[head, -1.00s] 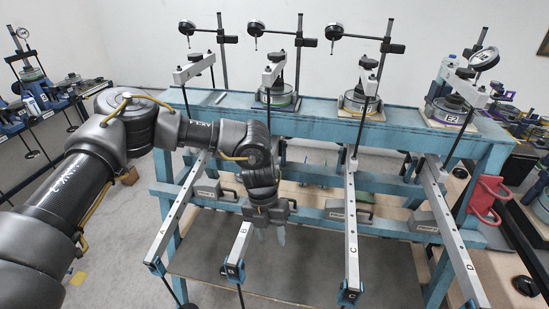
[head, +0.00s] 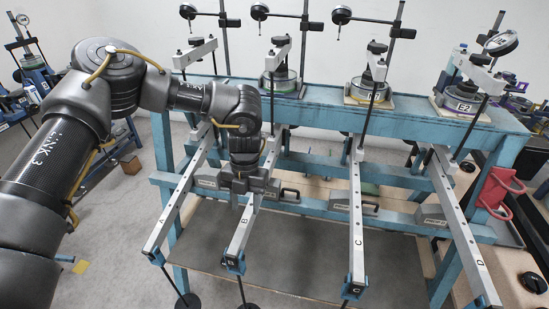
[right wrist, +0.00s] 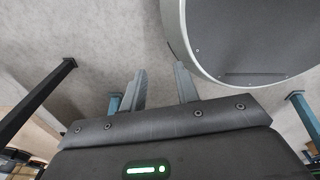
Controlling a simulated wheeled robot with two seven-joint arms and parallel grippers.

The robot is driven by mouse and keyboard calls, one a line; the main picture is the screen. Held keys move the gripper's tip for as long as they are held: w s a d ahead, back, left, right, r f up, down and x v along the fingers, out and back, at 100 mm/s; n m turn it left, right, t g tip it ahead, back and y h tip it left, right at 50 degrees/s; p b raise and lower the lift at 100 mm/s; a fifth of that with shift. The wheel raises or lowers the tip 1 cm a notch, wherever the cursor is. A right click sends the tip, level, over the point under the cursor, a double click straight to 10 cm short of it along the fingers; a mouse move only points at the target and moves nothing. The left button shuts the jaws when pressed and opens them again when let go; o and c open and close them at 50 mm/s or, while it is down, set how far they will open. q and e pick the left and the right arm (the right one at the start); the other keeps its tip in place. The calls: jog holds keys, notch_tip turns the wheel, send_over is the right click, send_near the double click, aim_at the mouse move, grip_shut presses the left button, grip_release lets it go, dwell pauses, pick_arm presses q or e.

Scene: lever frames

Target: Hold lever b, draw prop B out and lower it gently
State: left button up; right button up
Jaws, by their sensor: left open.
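Lever B (head: 243,232) is a long pale metal bar marked B. It slopes toward me from the blue frame and ends in a blue fitting. My left gripper (head: 249,199) is open, pointing down over the middle of lever B and covering part of it. I cannot tell whether its fingers straddle or touch the bar. A grey block with a dark handle (head: 288,194), likely prop B, sits on the lower blue rail just right of the gripper and is partly hidden. My right gripper (right wrist: 158,90) is open and empty in the right wrist view; it is outside the head view.
Lever A (head: 172,213) lies to the left, lever C (head: 356,230) and lever D (head: 462,235) to the right. Dial gauges on stands rise above the blue frame (head: 330,118). A red bracket (head: 497,192) is at its right end. A large round grey part shows in the right wrist view.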

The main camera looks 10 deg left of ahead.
aim_at(246, 218)
pick_arm(q)
jog(key=f, duration=0.1)
jog(key=f+b, duration=0.1)
jog(key=f, duration=0.1)
jog(key=f+b, duration=0.1)
jog(key=f, duration=0.1)
jog(key=shift+s+f, duration=0.1)
jog(key=shift+s, duration=0.3)
jog(key=shift+s+f+b, duration=0.1)
jog(key=shift+f+b, duration=0.25)
jog(key=shift+f, duration=0.1)
